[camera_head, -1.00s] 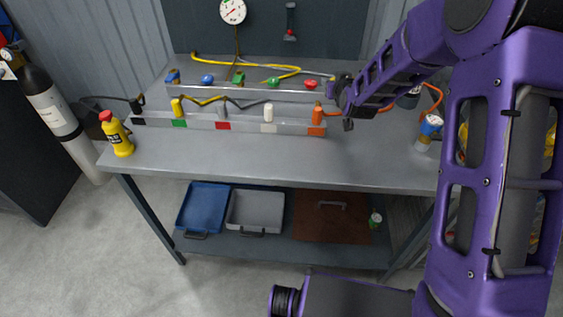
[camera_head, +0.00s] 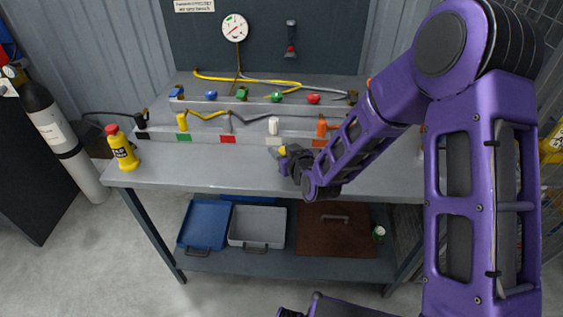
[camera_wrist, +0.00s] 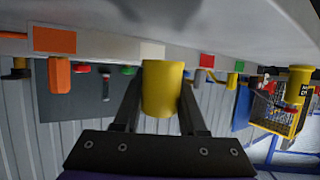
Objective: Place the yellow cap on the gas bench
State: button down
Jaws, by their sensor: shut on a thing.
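The yellow cap (camera_wrist: 161,90) is a short cylinder held between the two fingers of my gripper (camera_wrist: 160,100) in the wrist view. In the head view a small yellow part of the cap (camera_head: 282,151) shows at the tip of my gripper (camera_head: 284,158). My gripper is shut on the cap, in front of the bench's lower ledge near the white fitting (camera_head: 273,126). The grey gas bench (camera_head: 230,180) has its worktop below and around the gripper. The wrist picture is upside down, and I cannot tell whether the cap touches the worktop.
A ledge carries yellow, grey, white and orange fittings (camera_head: 321,127) above coloured labels. Behind it are several coloured valves (camera_head: 241,94) and a yellow hose (camera_head: 220,79). The front left worktop is clear.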

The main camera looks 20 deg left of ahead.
jog(key=shift+f, duration=1.8)
jog(key=shift+f+b, duration=0.25)
jog(key=shift+b, duration=0.25)
jog(key=shift+c, duration=2.3)
grip_release()
jog(key=shift+r, duration=0.1)
jog(key=shift+r+p, duration=0.3)
jog(key=shift+p, duration=0.15)
jog(key=v, duration=1.2)
jog(key=shift+f, duration=0.1)
